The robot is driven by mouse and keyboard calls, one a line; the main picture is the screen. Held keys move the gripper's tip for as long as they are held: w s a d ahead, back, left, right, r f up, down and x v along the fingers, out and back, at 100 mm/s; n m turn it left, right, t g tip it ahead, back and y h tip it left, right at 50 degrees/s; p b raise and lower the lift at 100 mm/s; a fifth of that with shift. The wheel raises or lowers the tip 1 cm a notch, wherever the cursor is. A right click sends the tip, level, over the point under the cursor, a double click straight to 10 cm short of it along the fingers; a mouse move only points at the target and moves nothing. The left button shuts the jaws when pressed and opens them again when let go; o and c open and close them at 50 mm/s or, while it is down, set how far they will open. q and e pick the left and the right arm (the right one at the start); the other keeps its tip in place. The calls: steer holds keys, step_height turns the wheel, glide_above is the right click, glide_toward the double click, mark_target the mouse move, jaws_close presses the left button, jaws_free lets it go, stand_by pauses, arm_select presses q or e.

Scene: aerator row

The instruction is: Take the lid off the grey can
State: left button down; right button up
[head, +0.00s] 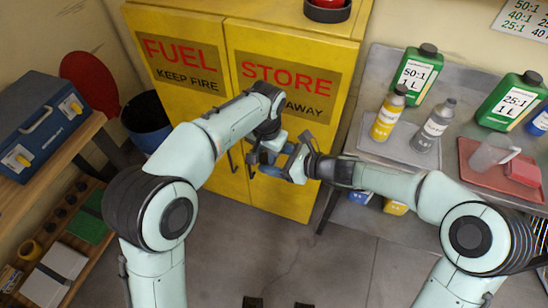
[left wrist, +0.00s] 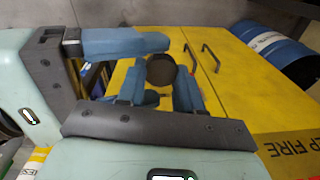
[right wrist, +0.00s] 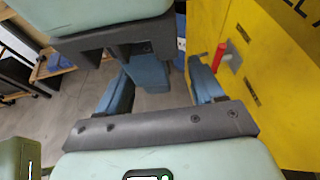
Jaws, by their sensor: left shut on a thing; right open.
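A grey can (head: 432,127) with a white label and a narrow grey top stands upright on a grey tray at the right in the head view. Both grippers are well to its left, close together before the yellow cabinet. My left gripper (head: 267,154) is shut on a small dark round thing (left wrist: 160,71), which the left wrist view shows between its fingertips; I cannot tell whether it is a lid. My right gripper (head: 298,163) is open beside it. In the right wrist view its fingers (right wrist: 160,72) are apart, with nothing seen between them but a left finger.
A yellow can (head: 387,118) stands just left of the grey can on the grey tray (head: 372,146). Green bottles (head: 418,72) stand behind and to the right. A red tray (head: 480,180) holds a clear jug (head: 490,155). The yellow cabinet (head: 290,200) is close behind the grippers.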

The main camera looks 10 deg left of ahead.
arm_select(q)
steer(key=shift+w, duration=0.1)
steer(key=w+d+n, duration=0.5)
steer(key=w+d, duration=0.3)
steer(key=s+a+f+m, duration=0.3)
steer(key=f+m, duration=0.6)
steer(key=m, duration=0.8)
steer(key=shift+s+a+f+m+h, duration=0.15)
steer(key=shift+a+f+m+h, duration=0.2)
steer(key=shift+a, duration=0.25)
arm_select(e)
steer(key=v, duration=1.1)
steer(key=shift+s+d, duration=0.2)
steer(key=shift+d, duration=0.15)
